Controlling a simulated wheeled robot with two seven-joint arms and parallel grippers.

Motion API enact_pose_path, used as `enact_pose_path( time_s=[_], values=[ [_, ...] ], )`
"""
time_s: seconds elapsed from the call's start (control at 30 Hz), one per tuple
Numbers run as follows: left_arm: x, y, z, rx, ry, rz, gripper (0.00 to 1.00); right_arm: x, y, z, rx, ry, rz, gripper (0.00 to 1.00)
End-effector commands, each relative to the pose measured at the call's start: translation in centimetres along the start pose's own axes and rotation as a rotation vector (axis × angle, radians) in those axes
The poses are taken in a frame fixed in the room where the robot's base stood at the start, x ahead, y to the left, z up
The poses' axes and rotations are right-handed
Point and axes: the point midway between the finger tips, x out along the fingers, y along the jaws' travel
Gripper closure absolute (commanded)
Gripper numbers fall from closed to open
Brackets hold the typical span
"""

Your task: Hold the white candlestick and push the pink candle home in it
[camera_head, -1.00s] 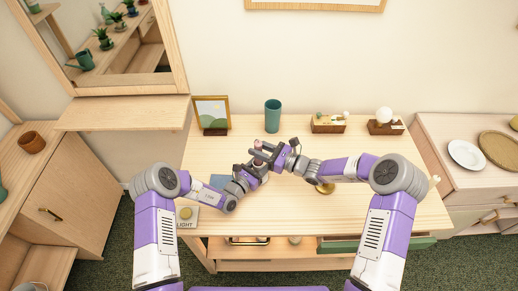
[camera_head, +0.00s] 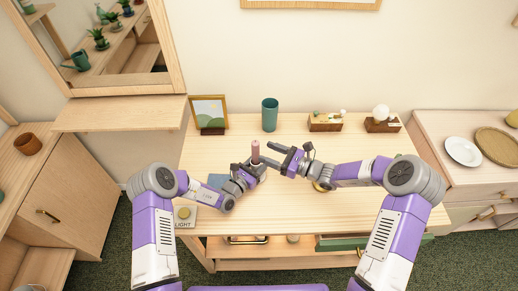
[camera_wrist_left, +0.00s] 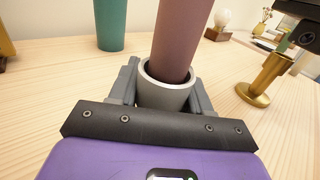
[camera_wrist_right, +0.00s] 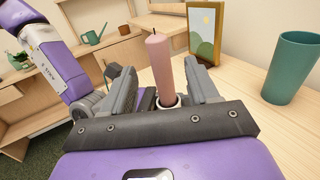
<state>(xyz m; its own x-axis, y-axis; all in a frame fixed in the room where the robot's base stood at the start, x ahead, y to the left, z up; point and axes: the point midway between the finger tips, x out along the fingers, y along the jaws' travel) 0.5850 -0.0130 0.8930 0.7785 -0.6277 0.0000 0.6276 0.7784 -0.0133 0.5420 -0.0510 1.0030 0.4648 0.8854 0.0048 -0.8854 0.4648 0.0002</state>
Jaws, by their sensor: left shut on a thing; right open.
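The pink candle (camera_head: 255,150) stands nearly upright in the white candlestick (camera_wrist_left: 166,92). In the left wrist view its lower end is inside the socket rim, with a thin gap around it; how deep it sits is hidden. The right wrist view shows the whole upper candle (camera_wrist_right: 160,62) with its wick, and the rim (camera_wrist_right: 176,101). My left gripper (camera_head: 252,170) is shut on the candlestick, one finger on each side, and hides most of it in the head view. My right gripper (camera_head: 270,154) is open and empty, just right of the candle.
A teal cup (camera_head: 269,115), a picture frame (camera_head: 209,114) and two small wooden stands (camera_head: 325,122) (camera_head: 383,125) line the table's back. A brass stand (camera_wrist_left: 262,85) is under my right arm. A box marked LIGHT (camera_head: 185,218) lies front left. The table's front right is clear.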

Motion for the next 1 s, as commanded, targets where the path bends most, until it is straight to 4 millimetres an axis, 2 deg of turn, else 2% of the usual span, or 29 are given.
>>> enact_pose_path(
  time_s=[0.1,0.3,0.47,0.8,0.83,1.0],
  values=[
    [0.0,0.0,0.0,0.000,0.000,-0.001,0.86,-2.7,-0.1,0.0,0.000,0.000,-0.004,0.41],
    [0.0,0.0,0.0,0.000,0.000,-0.001,0.86,-5.7,0.0,0.0,-0.001,-0.001,-0.001,0.41],
    [0.0,0.0,0.0,0.000,0.000,-0.001,0.86,-6.6,0.0,0.0,0.000,0.000,0.001,0.41],
    [0.0,0.0,0.0,0.000,-0.001,-0.001,0.86,-6.6,0.1,0.0,0.000,-0.001,0.001,0.41],
    [0.0,0.0,0.0,0.000,-0.001,-0.001,0.50,-6.6,0.1,0.0,0.000,-0.001,0.001,0.41],
    [0.0,0.0,0.0,0.000,0.000,-0.001,0.24,-6.6,0.0,0.0,0.000,-0.001,0.001,0.41]
  ],
)
